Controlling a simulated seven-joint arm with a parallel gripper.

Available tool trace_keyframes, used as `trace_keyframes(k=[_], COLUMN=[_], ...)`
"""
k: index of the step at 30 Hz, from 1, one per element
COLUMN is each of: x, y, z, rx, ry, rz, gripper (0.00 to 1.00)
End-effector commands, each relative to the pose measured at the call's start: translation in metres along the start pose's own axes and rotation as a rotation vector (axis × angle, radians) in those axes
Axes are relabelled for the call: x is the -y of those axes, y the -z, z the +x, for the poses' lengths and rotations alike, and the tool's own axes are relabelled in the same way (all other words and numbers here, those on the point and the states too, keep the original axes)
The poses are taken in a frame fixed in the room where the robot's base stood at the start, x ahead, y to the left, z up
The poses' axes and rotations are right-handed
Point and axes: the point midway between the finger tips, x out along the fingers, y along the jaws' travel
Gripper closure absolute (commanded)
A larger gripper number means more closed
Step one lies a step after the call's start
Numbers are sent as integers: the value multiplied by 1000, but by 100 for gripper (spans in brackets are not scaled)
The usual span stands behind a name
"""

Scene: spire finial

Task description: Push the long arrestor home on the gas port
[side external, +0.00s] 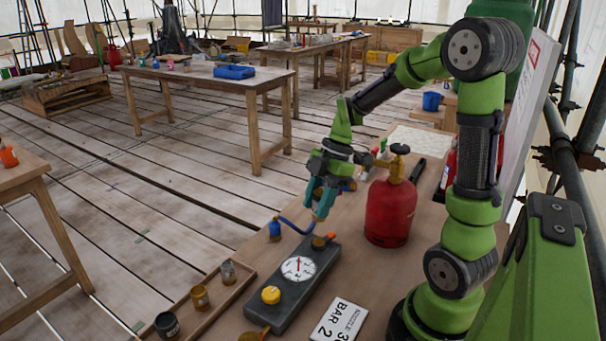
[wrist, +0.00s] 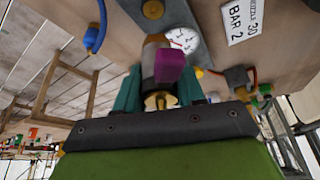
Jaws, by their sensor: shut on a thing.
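In the wrist view, my gripper (wrist: 160,92) has its two teal fingers shut on a cylindrical brown and grey metal piece with a brass end, which I take to be the long arrestor (wrist: 149,62). A magenta block (wrist: 170,66) shows against its side. In the side view, my gripper (side external: 317,207) points down just above the far end of the dark grey gauge box (side external: 290,308). A brass fitting (side external: 319,243) stands at that end. I cannot tell whether it is the gas port, or whether the held piece touches the box.
A blue hose (side external: 293,227) arches beside my fingers from a small blue bottle (side external: 274,230). A red gas cylinder (side external: 390,212) stands close on the right. A tray of small jars (side external: 200,297) lies left of the box, and a BAR 2 card (side external: 339,320) lies on its right.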

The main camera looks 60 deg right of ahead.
Motion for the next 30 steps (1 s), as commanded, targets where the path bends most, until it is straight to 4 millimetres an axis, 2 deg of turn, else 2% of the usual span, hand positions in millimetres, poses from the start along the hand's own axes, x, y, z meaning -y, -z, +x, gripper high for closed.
trace_keyframes(k=[11,24,30], x=[0,0,0], y=[-2,-17,-21], z=[6,42,51], rx=[-2,-1,0], ry=[1,0,-1], rz=[4,4,3], gripper=[88,88,88])
